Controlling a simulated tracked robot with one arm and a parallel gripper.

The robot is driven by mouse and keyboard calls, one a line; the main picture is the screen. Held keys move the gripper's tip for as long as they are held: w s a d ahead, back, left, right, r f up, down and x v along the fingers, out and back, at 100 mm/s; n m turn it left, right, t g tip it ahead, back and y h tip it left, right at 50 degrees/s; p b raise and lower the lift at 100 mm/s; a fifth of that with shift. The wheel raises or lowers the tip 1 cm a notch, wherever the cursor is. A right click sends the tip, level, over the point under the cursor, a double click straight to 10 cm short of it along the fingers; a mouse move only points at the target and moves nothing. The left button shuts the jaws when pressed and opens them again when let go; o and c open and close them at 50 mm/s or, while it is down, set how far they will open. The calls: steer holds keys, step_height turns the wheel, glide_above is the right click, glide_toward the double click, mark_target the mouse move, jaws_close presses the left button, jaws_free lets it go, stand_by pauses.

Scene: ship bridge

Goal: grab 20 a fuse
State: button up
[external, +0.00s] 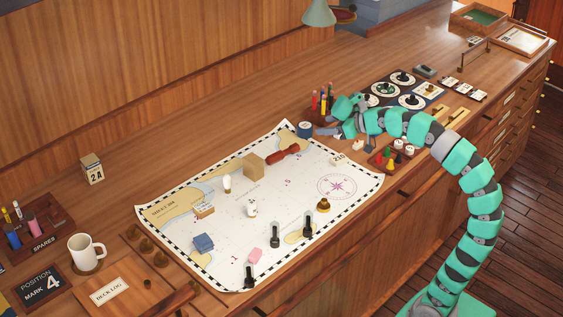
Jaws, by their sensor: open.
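I cannot make out a 20 A label on anything in the external view, so I cannot tell which item is the fuse. A wooden tray marked SPARES (58,242) at the far left holds a blue cylinder (13,237), a pink cylinder (33,225) and smaller yellow-topped pieces. My gripper (326,133) is open, low over the counter at the chart's upper right edge, close to a blue round item (305,129). Its fingertips are small in the picture, and I see nothing held. It is far from the spares tray.
A chart (290,205) covers the middle counter, with a wooden block (253,165), a red-handled tool (283,153), dark upright pieces and other small items. A red tray (385,161) of coloured pieces sits under my arm. A mug (86,252) stands near the spares tray.

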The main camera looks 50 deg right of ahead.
steer(key=w+a+f+n+g+y+p, duration=0.5)
steer(key=w+a+f+n, duration=0.1)
steer(key=n+g+y+p, duration=0.5)
steer(key=n+g+p, duration=0.1)
steer(key=n+g, duration=0.15)
glide_toward(254, 200)
steer(key=shift+t, duration=0.45)
steer(key=b+x, duration=0.1)
steer(key=x, duration=1)
steer(key=shift+s+b, duration=0.25)
steer(key=shift+b, duration=0.15)
steer(key=c, duration=1.1)
